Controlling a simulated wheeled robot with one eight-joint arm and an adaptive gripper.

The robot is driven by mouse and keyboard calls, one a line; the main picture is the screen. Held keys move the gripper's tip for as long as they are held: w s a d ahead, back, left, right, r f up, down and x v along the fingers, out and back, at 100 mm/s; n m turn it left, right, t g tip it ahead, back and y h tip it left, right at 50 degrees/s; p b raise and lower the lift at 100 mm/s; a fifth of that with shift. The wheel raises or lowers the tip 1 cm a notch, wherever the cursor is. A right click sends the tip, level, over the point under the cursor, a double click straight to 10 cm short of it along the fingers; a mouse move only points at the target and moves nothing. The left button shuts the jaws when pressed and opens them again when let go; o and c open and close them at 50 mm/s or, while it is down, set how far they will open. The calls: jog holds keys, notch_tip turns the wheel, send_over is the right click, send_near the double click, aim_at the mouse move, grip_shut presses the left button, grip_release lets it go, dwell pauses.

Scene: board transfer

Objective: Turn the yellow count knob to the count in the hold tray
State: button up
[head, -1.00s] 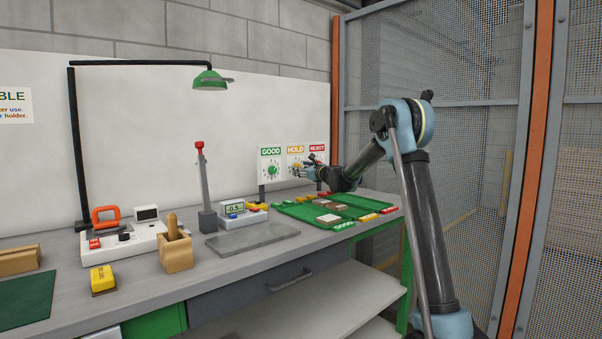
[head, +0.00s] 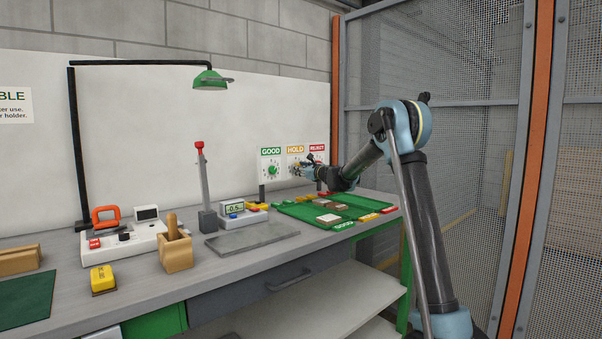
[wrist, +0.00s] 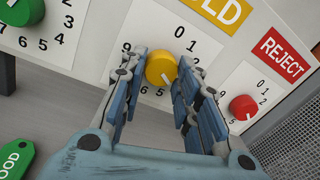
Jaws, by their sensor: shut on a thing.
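The yellow knob (wrist: 161,69) is on the white HOLD panel (head: 295,153), below its orange HOLD label (wrist: 221,11). My gripper (wrist: 160,76) is shut on it, with one blue finger on each side, in the wrist view. A white mark shows on the knob's lower part; I cannot tell which number it meets, as the fingers hide part of the dial. In the head view my gripper (head: 300,169) is at the panel and hides the knob's surroundings. Green trays (head: 290,208) lie below with small board pieces in them; the count is too small to tell.
The green GOOD knob (wrist: 22,10) is left of the HOLD panel and the red REJECT knob (wrist: 243,107) is close on its right. A lever (head: 202,180), a small display (head: 234,208) and a grey plate (head: 253,240) are on the bench further left.

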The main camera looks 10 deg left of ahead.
jog(key=n+y, duration=0.1)
jog(key=n, duration=1.1)
jog(key=shift+f, duration=0.1)
dwell(0.7)
jog(key=o, duration=1.1)
jog(key=shift+c, duration=0.2)
jog(key=shift+d, duration=0.1)
jog(key=v, duration=1.2)
jog(key=shift+f, duration=0.15)
jog(key=shift+w, duration=0.1)
